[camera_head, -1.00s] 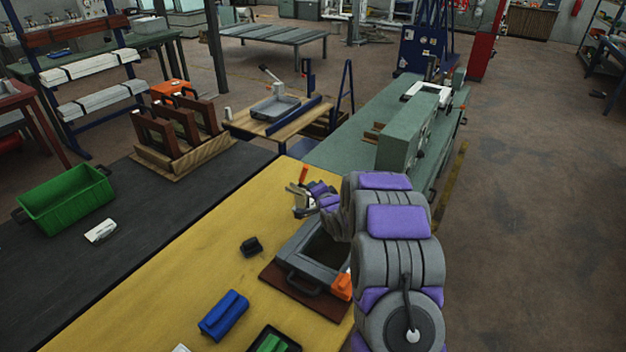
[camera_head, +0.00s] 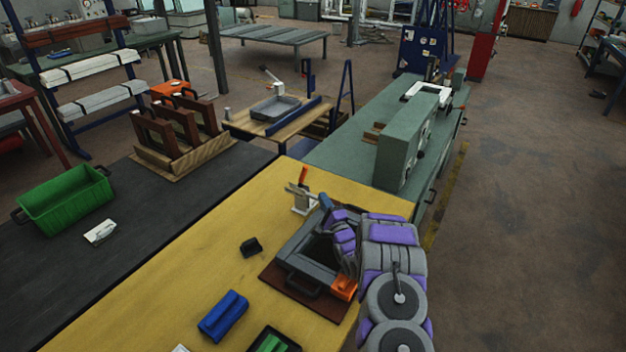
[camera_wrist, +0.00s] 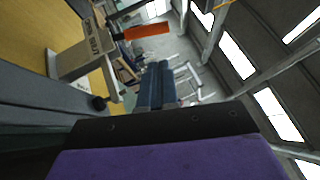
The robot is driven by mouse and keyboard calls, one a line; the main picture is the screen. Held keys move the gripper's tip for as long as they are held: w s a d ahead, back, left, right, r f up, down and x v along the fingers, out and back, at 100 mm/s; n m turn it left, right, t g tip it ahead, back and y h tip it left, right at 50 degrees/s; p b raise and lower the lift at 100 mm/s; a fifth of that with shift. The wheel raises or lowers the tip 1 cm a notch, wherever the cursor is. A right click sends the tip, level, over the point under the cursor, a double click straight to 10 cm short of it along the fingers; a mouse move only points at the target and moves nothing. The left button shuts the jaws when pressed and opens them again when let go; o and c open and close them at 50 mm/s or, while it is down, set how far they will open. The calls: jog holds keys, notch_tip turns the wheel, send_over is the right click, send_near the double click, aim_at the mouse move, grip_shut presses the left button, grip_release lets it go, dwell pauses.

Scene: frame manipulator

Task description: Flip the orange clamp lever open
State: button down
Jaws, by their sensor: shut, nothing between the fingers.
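The orange clamp lever (camera_head: 303,175) stands up, slightly tilted, above its pale metal clamp (camera_head: 302,200) at the back corner of the grey frame (camera_head: 297,262). In the wrist view the orange lever (camera_wrist: 147,31) points to the right from the clamp body (camera_wrist: 82,55), as that view is rolled. My gripper (camera_head: 325,203) is just right of the clamp, above the frame's far side. Its blue-grey fingers (camera_wrist: 156,72) are together and empty, and a gap shows between them and the lever. The frame's right side is hidden behind my arm.
A second orange piece (camera_head: 344,288) sits at the frame's near right corner, close to my arm. A black block (camera_head: 251,247) and a blue block (camera_head: 223,315) lie on the yellow table (camera_head: 190,265). The table left of the clamp is clear.

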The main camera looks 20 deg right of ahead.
aim_at(303, 177)
jog(key=shift+w, duration=0.1)
jog(key=b+x, duration=0.2)
jog(key=x, duration=0.7)
jog(key=shift+w, duration=0.35)
jog(key=shift+a+r, duration=0.1)
jog(key=shift+r, duration=0.05)
jog(key=shift+r, duration=0.1)
